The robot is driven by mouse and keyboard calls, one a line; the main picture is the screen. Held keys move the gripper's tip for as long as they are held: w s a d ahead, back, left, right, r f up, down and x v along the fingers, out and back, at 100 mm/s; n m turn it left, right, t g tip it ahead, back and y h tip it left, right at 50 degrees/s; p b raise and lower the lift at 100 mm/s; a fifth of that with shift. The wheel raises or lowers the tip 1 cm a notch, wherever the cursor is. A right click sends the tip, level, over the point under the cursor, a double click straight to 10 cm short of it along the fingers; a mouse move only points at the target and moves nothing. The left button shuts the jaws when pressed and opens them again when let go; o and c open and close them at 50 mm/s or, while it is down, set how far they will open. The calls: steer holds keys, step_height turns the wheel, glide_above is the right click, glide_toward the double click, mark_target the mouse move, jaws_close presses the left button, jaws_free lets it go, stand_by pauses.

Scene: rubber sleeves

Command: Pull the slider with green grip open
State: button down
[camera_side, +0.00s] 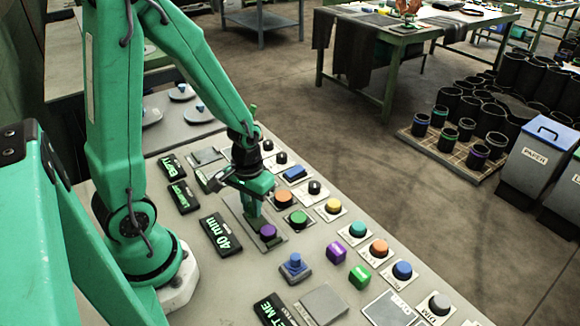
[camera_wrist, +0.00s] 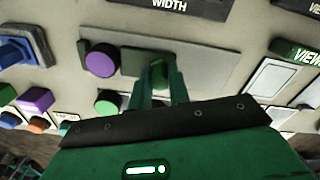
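The slider's grey plate (camera_side: 278,247) lies on the panel in front of my arm and also spans the wrist view (camera_wrist: 215,68). At one end is a round purple knob (camera_side: 268,231), seen at left in the wrist view (camera_wrist: 100,60). A dark green strip runs from it to the upright green grip (camera_wrist: 159,72). My gripper (camera_wrist: 160,82) points down at the plate, with its two green fingers close on either side of the grip. I cannot tell whether they press on it. In the side view, my gripper (camera_side: 254,207) hides the grip.
A black display (camera_side: 221,234) reading "40 mm" lies beside the plate. A green button (camera_side: 298,217), an orange button (camera_side: 283,196) and a blue knob (camera_side: 295,264) stand close by. Purple (camera_side: 336,252) and green (camera_side: 360,276) blocks are farther off.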

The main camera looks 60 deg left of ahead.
steer(key=shift+a, duration=1.9)
steer(key=c, duration=1.3)
jaws_free()
steer(key=shift+d+r, duration=0.1)
steer(key=shift+r, duration=3.85)
